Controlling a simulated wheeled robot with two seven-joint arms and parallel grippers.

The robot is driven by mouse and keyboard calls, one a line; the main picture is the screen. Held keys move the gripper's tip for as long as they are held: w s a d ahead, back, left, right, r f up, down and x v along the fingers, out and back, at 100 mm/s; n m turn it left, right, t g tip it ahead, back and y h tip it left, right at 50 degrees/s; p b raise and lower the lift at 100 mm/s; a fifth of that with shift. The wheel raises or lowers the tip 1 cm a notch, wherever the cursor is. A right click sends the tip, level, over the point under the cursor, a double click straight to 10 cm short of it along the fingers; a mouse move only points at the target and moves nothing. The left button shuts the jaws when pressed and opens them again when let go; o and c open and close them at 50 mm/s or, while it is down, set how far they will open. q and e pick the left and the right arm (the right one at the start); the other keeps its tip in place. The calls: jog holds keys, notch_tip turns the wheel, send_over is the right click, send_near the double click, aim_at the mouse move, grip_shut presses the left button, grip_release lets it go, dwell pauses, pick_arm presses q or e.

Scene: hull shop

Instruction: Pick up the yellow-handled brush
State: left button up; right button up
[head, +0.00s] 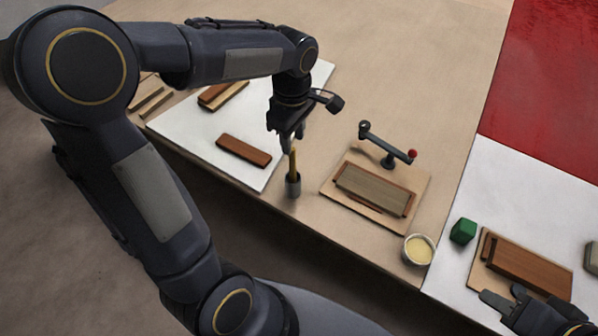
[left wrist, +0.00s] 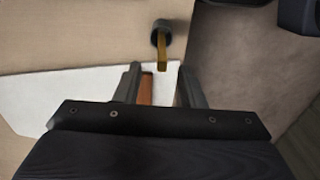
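The yellow-handled brush (head: 292,163) stands upright in a small dark grey cup (head: 293,187) near the table's front edge, its yellow handle pointing up. The lower part of the brush is hidden in the cup. My left gripper (head: 291,143) is close above the handle's top, fingers pointing down. In the left wrist view the two fingers of this gripper (left wrist: 158,68) are apart with nothing held; the yellow handle (left wrist: 162,58) shows just beyond their tips, roughly between them. My right gripper (head: 506,296) is at the lower right, its fingers apart, in front of a brown wooden block.
A white sheet (head: 190,125) with wooden blocks (head: 243,151) lies left of the cup. To the right are a board with a wooden block (head: 373,191), a red-knobbed lever (head: 388,145), a bowl of cream-coloured stuff (head: 418,249) and a green cube (head: 463,231).

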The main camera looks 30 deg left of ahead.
pick_arm(q)
send_over(293, 172)
notch_tip(293, 172, down, 6)
jog(key=shift+w+a, duration=0.2)
jog(key=shift+w, duration=0.1)
grip_shut()
